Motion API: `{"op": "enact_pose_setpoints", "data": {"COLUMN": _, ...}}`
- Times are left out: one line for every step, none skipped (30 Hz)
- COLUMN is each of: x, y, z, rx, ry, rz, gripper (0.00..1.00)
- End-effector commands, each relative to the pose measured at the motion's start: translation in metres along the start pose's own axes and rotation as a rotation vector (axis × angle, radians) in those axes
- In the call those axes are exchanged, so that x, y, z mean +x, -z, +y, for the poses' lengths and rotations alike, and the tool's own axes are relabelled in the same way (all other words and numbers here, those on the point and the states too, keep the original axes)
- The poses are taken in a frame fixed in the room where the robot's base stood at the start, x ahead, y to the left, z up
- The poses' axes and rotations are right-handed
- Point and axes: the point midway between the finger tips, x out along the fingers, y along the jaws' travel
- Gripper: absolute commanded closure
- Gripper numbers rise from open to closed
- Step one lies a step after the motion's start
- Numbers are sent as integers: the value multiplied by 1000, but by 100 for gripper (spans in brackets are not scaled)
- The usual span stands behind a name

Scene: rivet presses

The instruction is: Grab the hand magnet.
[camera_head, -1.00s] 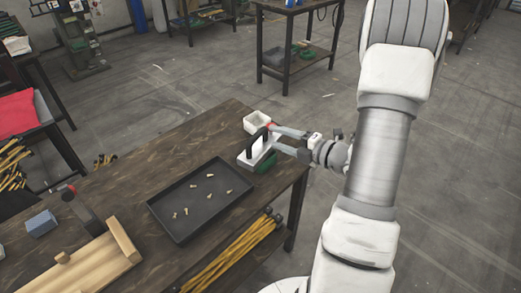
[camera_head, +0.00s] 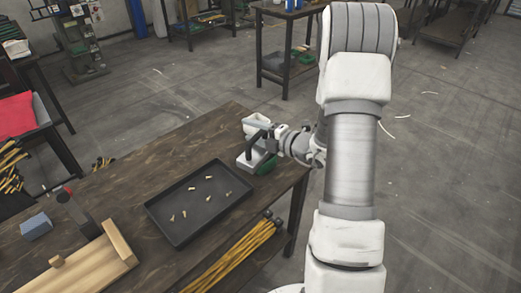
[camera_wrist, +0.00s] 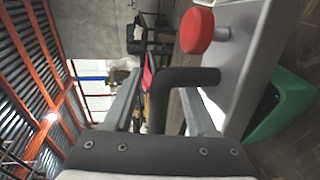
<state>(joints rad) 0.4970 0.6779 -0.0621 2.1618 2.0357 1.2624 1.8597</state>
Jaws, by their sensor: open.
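The hand magnet is a pale grey block with a black bar handle and a red knob. It stands at the far right corner of the workbench in the head view (camera_head: 247,161). In the wrist view its plate (camera_wrist: 252,55) fills the upper right, with the red knob (camera_wrist: 197,30) on it and the black handle (camera_wrist: 185,78) bending between my fingers. My gripper (camera_wrist: 163,100) is open, one finger on each side of the handle. In the head view my gripper (camera_head: 268,140) reaches in from the right, its fingertips hard to make out.
A black tray (camera_head: 165,227) with several small brass pieces is in front. A wooden fixture (camera_head: 95,268), a blue block (camera_head: 36,227) and a dark tool are at left.

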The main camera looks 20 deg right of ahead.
Motion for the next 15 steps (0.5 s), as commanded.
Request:
{"op": "enact_pose_setpoints", "data": {"x": 0, "y": 0, "z": 0, "rx": 0, "ry": 0, "rz": 0, "gripper": 43}}
{"op": "enact_pose_setpoints", "data": {"x": 0, "y": 0, "z": 0, "rx": 0, "ry": 0, "rz": 0, "gripper": 48}}
{"op": "enact_pose_setpoints", "data": {"x": 0, "y": 0, "z": 0, "rx": 0, "ry": 0, "rz": 0, "gripper": 56}}
{"op": "enact_pose_setpoints", "data": {"x": 0, "y": 0, "z": 0, "rx": 0, "ry": 0, "rz": 0, "gripper": 61}}
{"op": "enact_pose_setpoints", "data": {"x": 0, "y": 0, "z": 0, "rx": 0, "ry": 0, "rz": 0, "gripper": 66}}
{"op": "enact_pose_setpoints", "data": {"x": 0, "y": 0, "z": 0, "rx": 0, "ry": 0, "rz": 0, "gripper": 74}}
{"op": "enact_pose_setpoints", "data": {"x": 0, "y": 0, "z": 0, "rx": 0, "ry": 0, "rz": 0, "gripper": 79}}
{"op": "enact_pose_setpoints", "data": {"x": 0, "y": 0, "z": 0, "rx": 0, "ry": 0, "rz": 0, "gripper": 84}}
{"op": "enact_pose_setpoints", "data": {"x": 0, "y": 0, "z": 0, "rx": 0, "ry": 0, "rz": 0, "gripper": 92}}
{"op": "enact_pose_setpoints", "data": {"x": 0, "y": 0, "z": 0, "rx": 0, "ry": 0, "rz": 0, "gripper": 97}}
{"op": "enact_pose_setpoints", "data": {"x": 0, "y": 0, "z": 0, "rx": 0, "ry": 0, "rz": 0, "gripper": 100}}
{"op": "enact_pose_setpoints", "data": {"x": 0, "y": 0, "z": 0, "rx": 0, "ry": 0, "rz": 0, "gripper": 100}}
{"op": "enact_pose_setpoints", "data": {"x": 0, "y": 0, "z": 0, "rx": -1, "ry": 0, "rz": 0, "gripper": 100}}
{"op": "enact_pose_setpoints", "data": {"x": -1, "y": 0, "z": 0, "rx": -1, "ry": 0, "rz": 0, "gripper": 100}}
{"op": "enact_pose_setpoints", "data": {"x": -1, "y": 0, "z": 0, "rx": -1, "ry": 0, "rz": 0, "gripper": 100}}
